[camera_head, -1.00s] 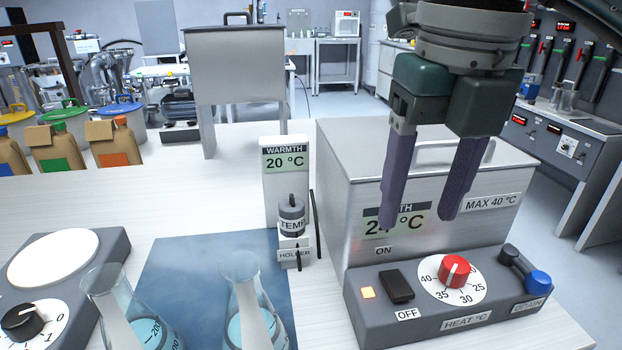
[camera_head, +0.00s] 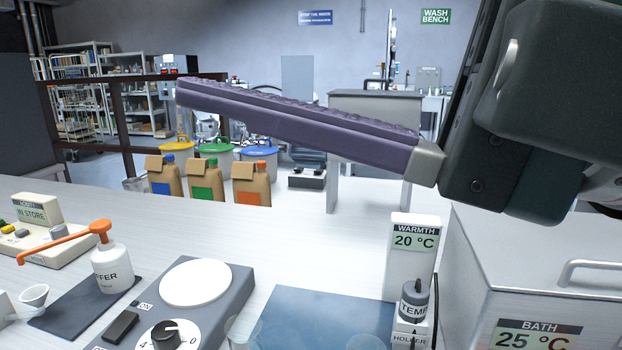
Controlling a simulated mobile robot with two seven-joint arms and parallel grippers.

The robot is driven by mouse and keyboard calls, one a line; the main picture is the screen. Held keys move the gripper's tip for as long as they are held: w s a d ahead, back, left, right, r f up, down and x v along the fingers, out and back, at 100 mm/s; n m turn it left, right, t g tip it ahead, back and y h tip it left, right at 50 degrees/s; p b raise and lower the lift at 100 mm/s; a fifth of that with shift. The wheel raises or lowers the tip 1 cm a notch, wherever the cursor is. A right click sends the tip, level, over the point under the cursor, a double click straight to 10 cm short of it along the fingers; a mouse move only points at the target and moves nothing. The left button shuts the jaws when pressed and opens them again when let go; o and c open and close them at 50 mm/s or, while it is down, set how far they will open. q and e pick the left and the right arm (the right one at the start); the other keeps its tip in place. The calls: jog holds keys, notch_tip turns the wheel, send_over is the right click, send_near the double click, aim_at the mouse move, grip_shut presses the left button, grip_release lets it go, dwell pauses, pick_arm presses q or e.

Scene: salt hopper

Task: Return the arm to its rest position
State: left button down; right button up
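My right gripper (camera_head: 300,128) comes in from the right and stretches across the upper middle of the view, close to the camera. One long purple finger shows, pointing left, with its ribbed pad facing up. Nothing rests on or against that pad, and the space above it is empty. The other finger is out of the frame. The gripper hangs in the air above the bench, apart from everything on it. My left gripper is not in view.
The bath (camera_head: 590,300) stands below the gripper at the right, reading 25 °C. The warmth display (camera_head: 411,240) reads 20 °C. The bench middle (camera_head: 300,240) is clear.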

jog(key=w+d+r+m+t+h+p, duration=0.1)
jog(key=w+d+r+m+t+h, duration=0.35)
jog(key=d+m+t, duration=0.6)
jog(key=w+d+f+m+h+p, duration=0.25)
jog(key=d+f+m+h, duration=0.85)
jog(key=m+h, duration=0.6)
jog(key=s+f+m+g+y, duration=0.25)
jog(key=s+f+g, duration=0.85)
jog(key=s+f, duration=0.6)
notch_tip(320, 180, up, 37)
jog(key=s+a+g+p, duration=0.1)
jog(key=s+p, duration=0.1)
jog(key=p, duration=3.6)
jog(key=shift+s, duration=0.25)
